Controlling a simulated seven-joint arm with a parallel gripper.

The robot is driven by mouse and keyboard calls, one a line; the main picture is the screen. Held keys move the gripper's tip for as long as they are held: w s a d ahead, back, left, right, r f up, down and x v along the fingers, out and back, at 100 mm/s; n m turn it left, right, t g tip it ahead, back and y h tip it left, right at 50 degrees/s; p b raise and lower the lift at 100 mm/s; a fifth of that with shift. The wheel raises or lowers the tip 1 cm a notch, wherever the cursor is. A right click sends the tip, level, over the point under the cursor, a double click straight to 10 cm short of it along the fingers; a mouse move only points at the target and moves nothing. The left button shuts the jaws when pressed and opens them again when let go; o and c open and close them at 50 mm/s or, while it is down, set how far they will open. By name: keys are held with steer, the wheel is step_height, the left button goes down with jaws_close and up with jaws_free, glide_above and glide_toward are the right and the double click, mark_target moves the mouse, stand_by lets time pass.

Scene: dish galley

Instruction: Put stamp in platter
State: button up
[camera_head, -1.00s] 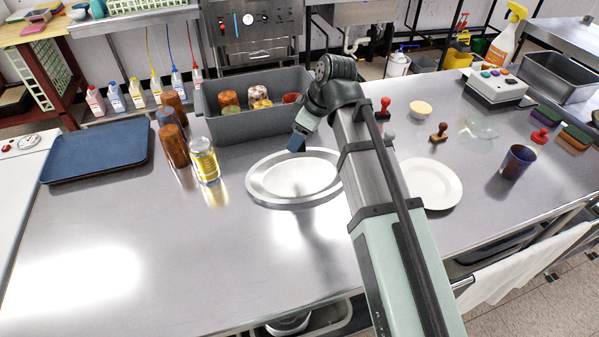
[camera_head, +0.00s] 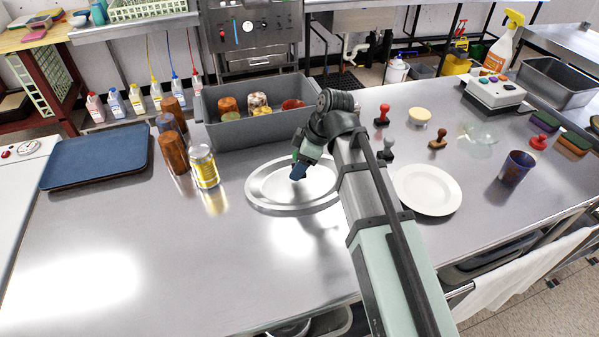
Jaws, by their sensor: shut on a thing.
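The platter (camera_head: 264,205) is an oval, silvery metal dish near the middle of the steel counter. My gripper (camera_head: 303,160) is over the platter, pointing down. It is shut on a small dark blue thing, seemingly the stamp (camera_head: 299,171), which shows below the fingers. The blue thing appears over the platter's inner surface; I cannot tell whether it touches it. My arm hides the platter's right end, and the fingers hide the upper part of the held thing.
Other stamps stand to the right: red (camera_head: 382,115), grey (camera_head: 387,149), brown (camera_head: 438,137). A white plate (camera_head: 427,190) lies right of my arm. The front-left counter is clear.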

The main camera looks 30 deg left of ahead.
steer(key=shift+f, duration=1.8)
steer(key=shift+f, duration=0.1)
steer(key=o, duration=1)
steer(key=shift+o, duration=0.2)
steer(key=v, duration=1.2)
